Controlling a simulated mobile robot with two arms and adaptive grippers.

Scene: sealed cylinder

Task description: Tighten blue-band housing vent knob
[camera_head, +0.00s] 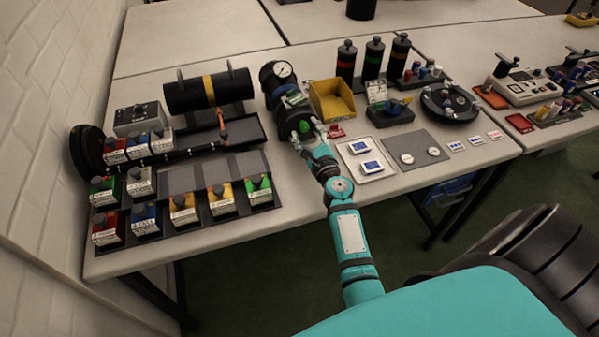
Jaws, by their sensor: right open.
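My right gripper (308,141) reaches in from the bottom and is open at the near end of a dark housing (289,112) on the table. A rounded green knob or cap (304,126) shows just beyond the fingertips; I cannot tell whether they touch it. A round white-faced gauge (283,70) stands at the far end of this housing. My left gripper is not in view.
A yellow bin (332,100) stands close right of the housing. A black cylinder with a yellow band (209,90) lies at left, above several labelled boxes (184,208). A white tray (366,160) and grey mat (421,139) lie to the right. The front table edge is mostly bare.

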